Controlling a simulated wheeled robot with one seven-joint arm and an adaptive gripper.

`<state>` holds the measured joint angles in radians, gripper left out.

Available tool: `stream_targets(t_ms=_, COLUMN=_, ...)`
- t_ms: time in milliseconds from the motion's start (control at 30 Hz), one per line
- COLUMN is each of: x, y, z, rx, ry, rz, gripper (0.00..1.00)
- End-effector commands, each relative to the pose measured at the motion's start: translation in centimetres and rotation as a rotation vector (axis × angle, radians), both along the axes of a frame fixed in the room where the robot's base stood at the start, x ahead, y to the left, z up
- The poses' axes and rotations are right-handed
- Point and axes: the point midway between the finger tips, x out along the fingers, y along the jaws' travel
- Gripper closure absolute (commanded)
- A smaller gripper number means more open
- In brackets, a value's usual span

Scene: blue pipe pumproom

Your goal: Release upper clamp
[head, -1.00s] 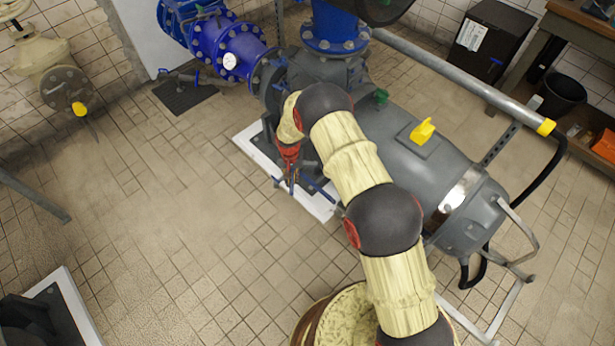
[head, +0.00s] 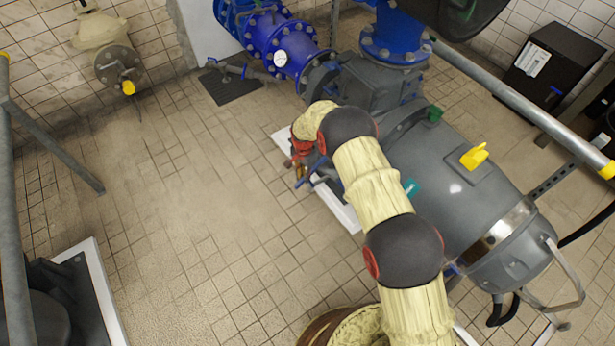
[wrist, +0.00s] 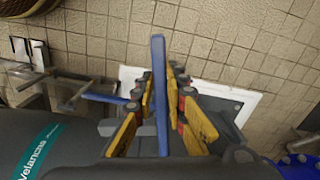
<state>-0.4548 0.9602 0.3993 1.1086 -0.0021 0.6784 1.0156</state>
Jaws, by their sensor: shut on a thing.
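My gripper (wrist: 170,85) is shut on a long blue bar-like handle (wrist: 159,95), which stands upright in the wrist view between the yellow finger pads. I cannot tell which clamp this handle belongs to. A second blue lever (wrist: 104,98) lies to its left, apart from the fingers, and a grey block is beside the left finger. In the head view my gripper (head: 301,168) is low beside the grey pump body (head: 440,165), partly hidden by my arm.
The pump carries a teal label (wrist: 42,152) and a yellow lifting piece (head: 474,157). It stands by a white plinth (head: 345,212). Blue pipework (head: 280,45) rises behind it. A grey rail (head: 520,115) crosses at the right. The tiled floor (head: 190,210) on the left is clear.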

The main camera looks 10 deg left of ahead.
Motion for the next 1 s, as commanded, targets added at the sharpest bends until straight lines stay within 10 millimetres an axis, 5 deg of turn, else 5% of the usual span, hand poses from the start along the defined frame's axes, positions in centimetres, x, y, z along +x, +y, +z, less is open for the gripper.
stream_targets(t_ms=333, x=0.44, y=0.40, z=0.22, rx=0.007, ry=-0.011, rz=-0.007, gripper=1.00)
stream_targets(t_ms=367, x=0.44, y=0.41, z=0.23, rx=0.007, ry=-0.011, rz=-0.007, gripper=0.86)
stream_targets(t_ms=667, x=0.36, y=0.31, z=0.20, rx=0.005, ry=-0.008, rz=-0.005, gripper=0.69)
stream_targets(t_ms=1000, x=0.25, y=0.22, z=0.30, rx=0.005, ry=-0.005, rz=-0.004, gripper=0.68)
